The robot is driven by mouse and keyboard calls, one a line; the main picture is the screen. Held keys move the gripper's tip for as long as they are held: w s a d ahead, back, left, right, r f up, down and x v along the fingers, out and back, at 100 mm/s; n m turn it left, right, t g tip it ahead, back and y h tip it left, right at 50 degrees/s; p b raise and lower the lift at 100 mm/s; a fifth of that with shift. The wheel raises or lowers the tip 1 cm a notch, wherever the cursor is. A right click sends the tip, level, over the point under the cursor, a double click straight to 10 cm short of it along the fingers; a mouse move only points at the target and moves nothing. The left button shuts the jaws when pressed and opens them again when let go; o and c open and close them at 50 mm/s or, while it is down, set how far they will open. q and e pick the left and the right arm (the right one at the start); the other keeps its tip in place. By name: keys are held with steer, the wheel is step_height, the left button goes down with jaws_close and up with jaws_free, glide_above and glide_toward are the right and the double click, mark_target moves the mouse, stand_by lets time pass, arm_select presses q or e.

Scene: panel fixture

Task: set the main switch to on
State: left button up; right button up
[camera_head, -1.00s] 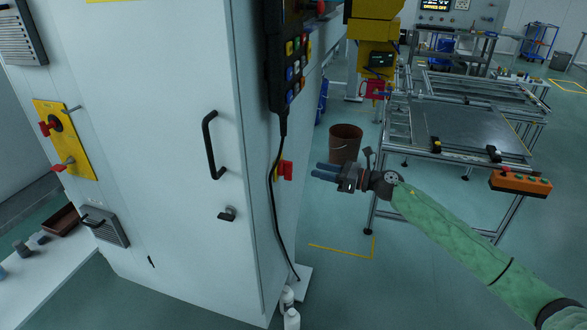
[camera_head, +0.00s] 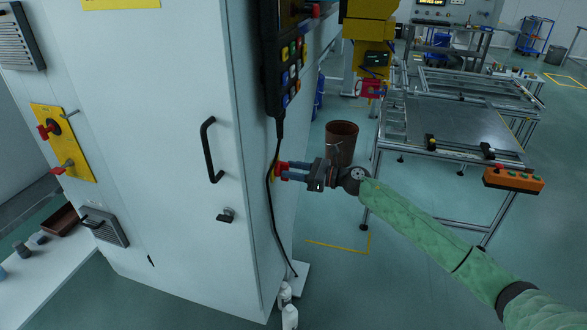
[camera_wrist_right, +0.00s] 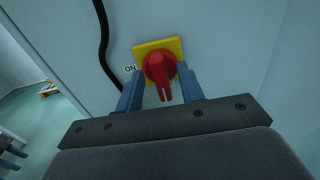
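The main switch is a red rotary knob (camera_wrist_right: 158,72) on a yellow plate (camera_wrist_right: 146,48), with a printed ON label (camera_wrist_right: 130,69) to the plate's left in the right wrist view. The knob's grip points down in that picture, not at the label. In the head view the red knob (camera_head: 281,169) shows on the cabinet's right side, partly covered. My right gripper (camera_head: 285,173) is at the knob. In the wrist view its two blue fingers (camera_wrist_right: 160,90) are apart, one on each side of the knob; contact is not clear. My left gripper is not seen.
A black cable (camera_head: 270,205) hangs from the pendant (camera_head: 284,65) close beside the switch. The cabinet door (camera_head: 170,130) has a black handle (camera_head: 209,150). Another yellow plate (camera_head: 75,150) carries red handles at left. A brown bin (camera_head: 341,143) stands behind my right gripper.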

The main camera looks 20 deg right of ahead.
steer(key=shift+c, duration=0.5)
jaws_close()
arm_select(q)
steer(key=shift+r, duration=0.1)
arm_select(e)
steer(key=shift+m, duration=0.3)
arm_select(q)
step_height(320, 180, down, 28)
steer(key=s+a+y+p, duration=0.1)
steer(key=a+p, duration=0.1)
steer(key=p, duration=0.6)
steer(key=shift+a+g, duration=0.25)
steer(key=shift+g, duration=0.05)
arm_select(e)
steer(key=shift+w+d+f+m, duration=0.1)
steer(key=shift+w+f+m, duration=0.05)
steer(key=shift+m, duration=4.25)
steer(key=shift+w+d+f+m, duration=0.1)
steer(key=shift+m, duration=4.3)
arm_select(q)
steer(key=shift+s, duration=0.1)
